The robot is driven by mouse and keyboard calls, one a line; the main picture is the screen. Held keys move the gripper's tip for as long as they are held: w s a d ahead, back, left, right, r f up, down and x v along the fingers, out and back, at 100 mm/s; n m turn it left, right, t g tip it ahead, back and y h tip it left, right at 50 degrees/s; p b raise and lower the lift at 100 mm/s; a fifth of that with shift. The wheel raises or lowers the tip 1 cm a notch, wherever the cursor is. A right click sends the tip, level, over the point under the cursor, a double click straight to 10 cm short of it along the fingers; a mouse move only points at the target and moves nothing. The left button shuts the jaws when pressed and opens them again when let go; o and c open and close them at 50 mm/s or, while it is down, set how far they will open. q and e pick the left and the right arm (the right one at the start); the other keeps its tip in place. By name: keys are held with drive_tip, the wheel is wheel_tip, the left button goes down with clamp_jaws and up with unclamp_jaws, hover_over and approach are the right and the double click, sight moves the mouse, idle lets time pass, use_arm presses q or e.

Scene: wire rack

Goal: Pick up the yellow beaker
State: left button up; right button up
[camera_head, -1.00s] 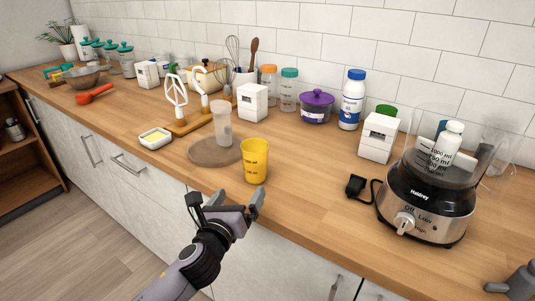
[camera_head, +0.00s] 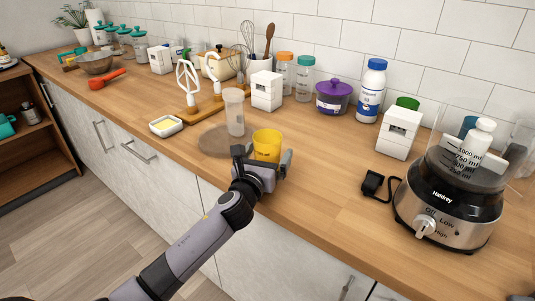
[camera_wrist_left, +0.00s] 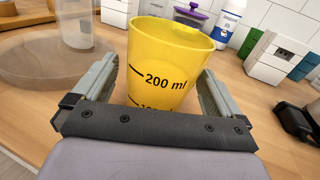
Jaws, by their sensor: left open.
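The yellow beaker (camera_head: 267,144) stands upright on the wooden counter near its front edge. In the left wrist view the beaker (camera_wrist_left: 168,60) shows black volume marks, and its lower part is hidden behind my gripper. My left gripper (camera_head: 262,160) is open in front of the beaker, with one finger on each side of it. My right gripper is not in view.
A butter dish (camera_head: 166,126) is farther left. A black adapter (camera_head: 372,183) and a food processor (camera_head: 447,185) stand at the right. The counter between beaker and adapter is clear.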

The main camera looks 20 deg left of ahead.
sight(268, 136)
use_arm(q)
drive_tip(key=shift+w, duration=0.4)
drive_tip(key=c, duration=1.2)
drive_tip(key=shift+r, duration=0.2)
drive_tip(key=shift+r+p, duration=0.55)
drive_tip(key=shift+r, duration=0.55)
wheel_tip(268, 136, up, 6)
drive_tip(key=shift+r+p, duration=0.25)
drive_tip(key=shift+p, duration=0.75)
drive_tip(key=shift+r, duration=5.45)
